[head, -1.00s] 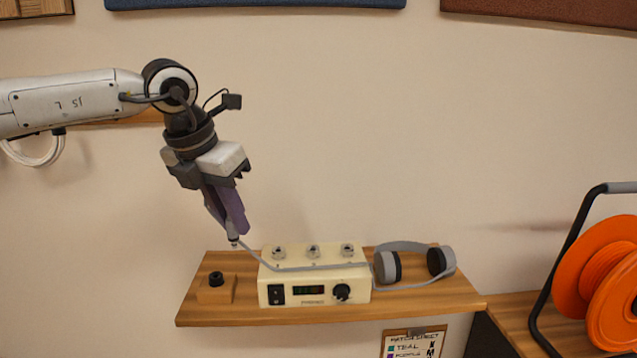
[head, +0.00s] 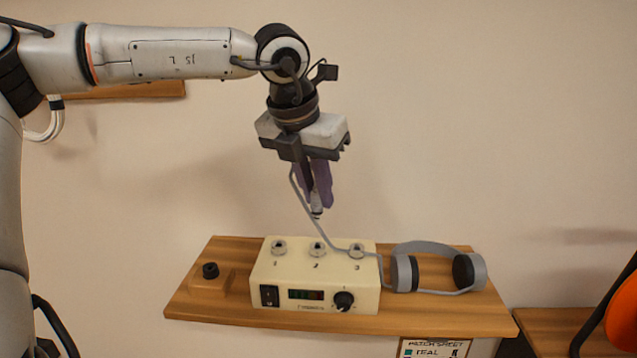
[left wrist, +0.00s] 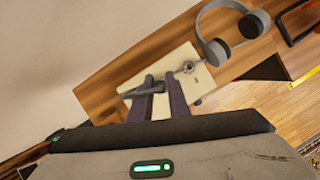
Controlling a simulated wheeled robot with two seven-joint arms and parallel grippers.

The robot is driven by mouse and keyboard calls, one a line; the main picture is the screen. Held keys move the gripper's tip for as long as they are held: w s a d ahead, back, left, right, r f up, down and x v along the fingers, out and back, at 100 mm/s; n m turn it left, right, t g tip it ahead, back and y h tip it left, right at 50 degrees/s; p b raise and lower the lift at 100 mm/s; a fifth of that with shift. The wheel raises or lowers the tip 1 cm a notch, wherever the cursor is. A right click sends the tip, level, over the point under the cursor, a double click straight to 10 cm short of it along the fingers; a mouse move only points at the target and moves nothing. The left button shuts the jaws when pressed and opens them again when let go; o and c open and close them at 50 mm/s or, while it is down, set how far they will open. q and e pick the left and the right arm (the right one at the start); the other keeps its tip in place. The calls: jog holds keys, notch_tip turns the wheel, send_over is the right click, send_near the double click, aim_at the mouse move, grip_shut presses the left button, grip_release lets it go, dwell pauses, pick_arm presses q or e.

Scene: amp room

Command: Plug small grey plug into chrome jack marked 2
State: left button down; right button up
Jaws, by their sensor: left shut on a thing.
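My left gripper (head: 318,190) is shut on the small grey plug (head: 317,212) and holds it tip down above the cream amp box (head: 315,283). The chrome jack marked 2 (head: 317,249) is on the box top, between jacks 1 (head: 279,247) and 3 (head: 356,251). The plug is over jack 2 in the head view, with a visible gap. A grey cable runs from the plug to the grey headphones (head: 405,272). In the left wrist view the gripper's fingers (left wrist: 160,95) hide much of the plug and part of the box (left wrist: 145,75). My right gripper is not in view.
The wooden shelf (head: 200,305) carries the box, the headphones and a wooden block with a black-rimmed hole (head: 210,270) at left. The cable crosses the box top near jack 3. An orange reel (head: 622,315) stands at far right.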

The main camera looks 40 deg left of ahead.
aim_at(314, 213)
pick_arm(q)
jog(key=shift+f, duration=2.6)
jog(key=shift+f+b, duration=0.7)
jog(key=shift+b, duration=0.4)
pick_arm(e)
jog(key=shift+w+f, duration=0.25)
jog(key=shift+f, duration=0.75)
pick_arm(q)
jog(key=c, duration=1.6)
grip_release()
jog(key=b+v, duration=0.1)
jog(key=v, duration=0.9)
jog(key=shift+s+r, duration=0.1)
jog(key=shift+r, duration=0.05)
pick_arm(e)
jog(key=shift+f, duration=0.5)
